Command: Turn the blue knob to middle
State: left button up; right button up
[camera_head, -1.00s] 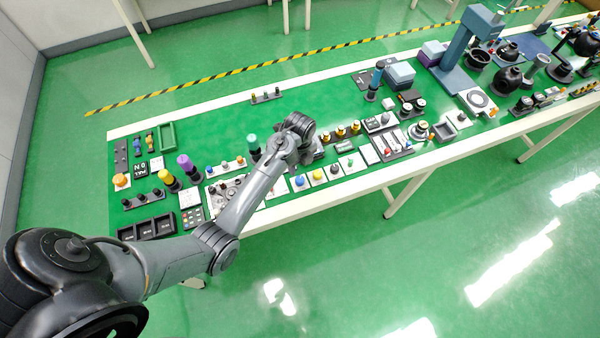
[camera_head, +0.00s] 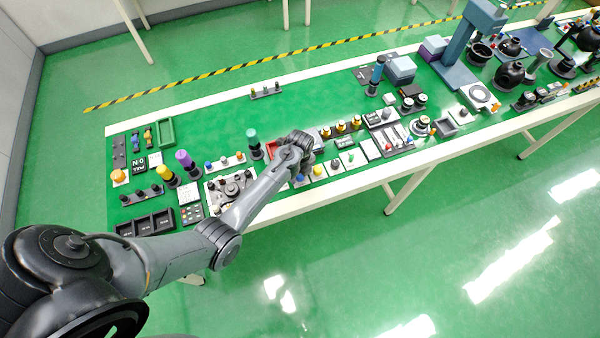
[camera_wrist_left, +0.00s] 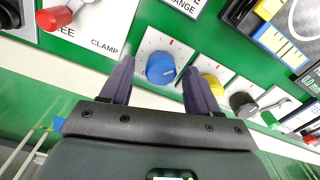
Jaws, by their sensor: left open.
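The blue knob (camera_wrist_left: 160,68) sits on a white plate with red marks (camera_wrist_left: 152,42) in the left wrist view. A light pointer line on the knob is hard to make out. My left gripper (camera_wrist_left: 154,75) is open, with one dark finger on each side of the blue knob. Whether the fingers touch the knob cannot be told. In the head view my left gripper (camera_head: 298,158) is over the front row of panels, and the blue knob (camera_head: 299,178) shows just below it. My right gripper is not in view.
A yellow knob (camera_wrist_left: 211,84) on its own plate is close beside the right finger. A black knob (camera_wrist_left: 242,104) follows further right. A red-handled clamp (camera_wrist_left: 58,18) is at the upper left. Teal (camera_head: 252,136) and purple (camera_head: 184,160) upright cylinders stand left of my arm.

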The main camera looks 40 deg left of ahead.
pick_arm(q)
jog(key=c, duration=1)
jog(key=shift+r+n+p, duration=0.2)
jog(key=shift+n+p, duration=0.4)
jog(key=shift+p, duration=0.15)
jog(key=shift+c, duration=0.2)
jog(key=shift+n+p, duration=0.95)
jog(key=shift+n, duration=0.15)
jog(key=n+p, duration=0.1)
jog(key=n, duration=0.1)
jog(key=shift+w+n+p, duration=0.1)
jog(key=shift+n+p, duration=0.2)
jog(key=shift+n, duration=0.1)
jog(key=shift+f+n+p, duration=0.15)
jog(key=shift+n+p, duration=0.2)
jog(key=shift+n, duration=0.35)
jog(key=o, duration=1)
